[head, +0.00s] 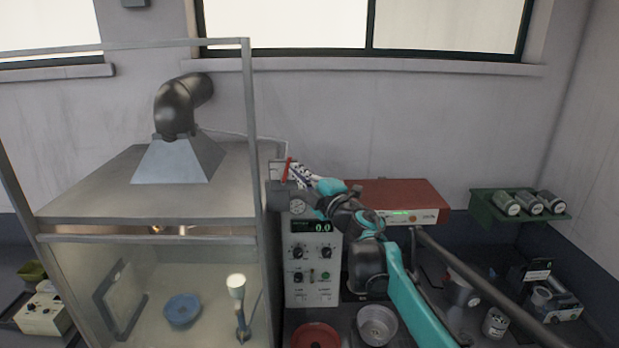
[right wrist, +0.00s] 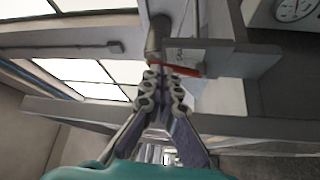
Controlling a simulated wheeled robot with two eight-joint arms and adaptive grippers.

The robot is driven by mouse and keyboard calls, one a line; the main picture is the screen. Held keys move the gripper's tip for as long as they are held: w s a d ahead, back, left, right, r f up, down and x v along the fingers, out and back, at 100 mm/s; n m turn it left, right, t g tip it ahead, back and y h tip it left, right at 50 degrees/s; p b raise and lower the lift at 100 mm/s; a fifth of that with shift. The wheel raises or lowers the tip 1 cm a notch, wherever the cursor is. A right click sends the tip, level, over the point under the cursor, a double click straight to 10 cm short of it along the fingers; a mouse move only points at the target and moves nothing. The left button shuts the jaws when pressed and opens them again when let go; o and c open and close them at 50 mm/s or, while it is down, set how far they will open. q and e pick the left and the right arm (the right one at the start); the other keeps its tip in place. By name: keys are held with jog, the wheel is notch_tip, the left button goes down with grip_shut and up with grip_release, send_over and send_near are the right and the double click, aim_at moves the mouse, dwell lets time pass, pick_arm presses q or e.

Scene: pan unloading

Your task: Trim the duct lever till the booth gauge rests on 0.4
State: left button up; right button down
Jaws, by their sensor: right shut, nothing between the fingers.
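The red duct lever (head: 287,170) stands steeply, slightly tilted, at a grey bracket on the booth's right upper corner; in the right wrist view the lever (right wrist: 184,70) lies across just beyond my fingertips. My right gripper (head: 295,168) is shut and empty, its tips close to the lever's right side; I cannot tell whether they touch. In the right wrist view the gripper (right wrist: 163,76) points at the lever. The dial also shows in the right wrist view (right wrist: 296,8), cut off.
The glass-fronted booth (head: 150,235) with its duct fills the left. A control box (head: 313,270) below the dial displays 0.0. A red-topped box (head: 395,192) stands behind my right arm. A green shelf (head: 518,208) holds cans at the right. A red pan (head: 316,336) sits below.

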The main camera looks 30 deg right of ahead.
jog(key=shift+w+d, duration=0.1)
jog(key=shift+w, duration=0.5)
jog(key=shift+r, duration=0.1)
jog(key=shift+w+a+r, duration=0.15)
jog(key=shift+w+a, duration=0.05)
jog(key=shift+w, duration=0.15)
